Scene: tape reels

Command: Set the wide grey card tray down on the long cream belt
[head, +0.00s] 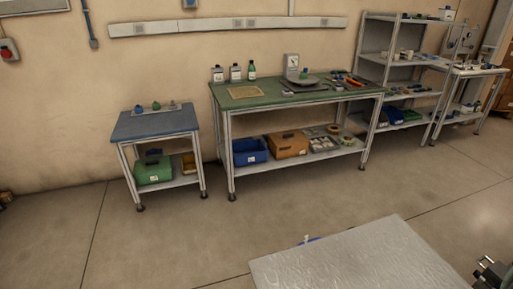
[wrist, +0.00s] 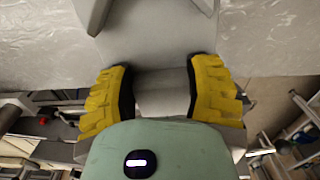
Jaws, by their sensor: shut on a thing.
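The head view does not clearly show my gripper. I cannot make out a long cream belt in either view.
A green-topped workbench (head: 270,97) stands against the wall, with a small blue-topped table (head: 155,125) to its left. A grey shelf unit (head: 376,45) and another bench (head: 470,70) stand at the right. Open concrete floor (head: 190,235) lies in front of them.

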